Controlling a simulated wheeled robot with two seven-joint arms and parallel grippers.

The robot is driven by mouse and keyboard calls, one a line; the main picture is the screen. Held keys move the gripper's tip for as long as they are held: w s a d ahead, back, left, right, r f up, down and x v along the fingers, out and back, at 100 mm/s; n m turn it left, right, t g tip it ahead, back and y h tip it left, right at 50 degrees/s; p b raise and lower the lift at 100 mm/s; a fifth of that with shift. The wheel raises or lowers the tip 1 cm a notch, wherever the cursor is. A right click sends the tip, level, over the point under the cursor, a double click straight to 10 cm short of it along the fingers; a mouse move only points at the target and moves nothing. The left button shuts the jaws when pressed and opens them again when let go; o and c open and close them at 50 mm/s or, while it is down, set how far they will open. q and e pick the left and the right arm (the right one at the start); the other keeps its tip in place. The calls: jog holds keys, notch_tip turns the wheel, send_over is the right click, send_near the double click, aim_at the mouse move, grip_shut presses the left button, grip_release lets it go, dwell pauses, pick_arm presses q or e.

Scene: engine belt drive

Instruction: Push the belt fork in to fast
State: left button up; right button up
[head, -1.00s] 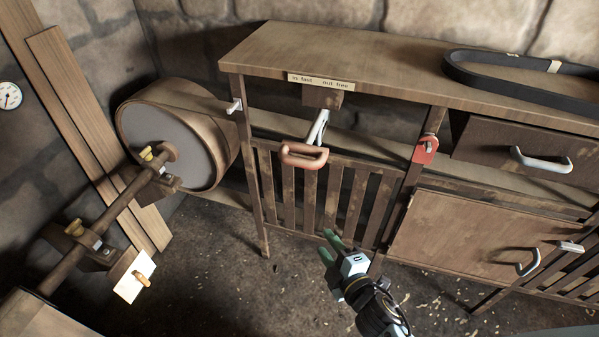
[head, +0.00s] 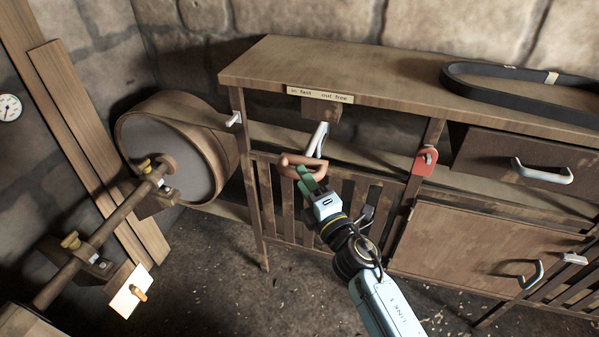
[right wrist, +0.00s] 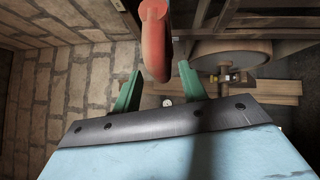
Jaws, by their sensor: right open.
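The belt fork has a copper-coloured loop handle (head: 292,160) on a pale metal bar (head: 318,140), which comes out from under the bench top below a label plate (head: 318,94) reading "in fast out free". My right gripper (head: 305,181) is at the handle's front lower side in the head view. In the right wrist view the reddish handle (right wrist: 155,45) reaches down between the two green fingertips (right wrist: 158,85). The fingers are apart, with gaps beside the handle. My left gripper is not in view.
A wooden bench top (head: 400,75) carries a black belt loop (head: 500,88) at the right. Below are a red latch plate (head: 426,161), a drawer (head: 520,158) and a cupboard door (head: 465,245). A large pulley drum (head: 175,150) with a shaft stands at the left. The floor in front is open.

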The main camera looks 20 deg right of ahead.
jog(key=shift+x, duration=1.45)
grip_shut()
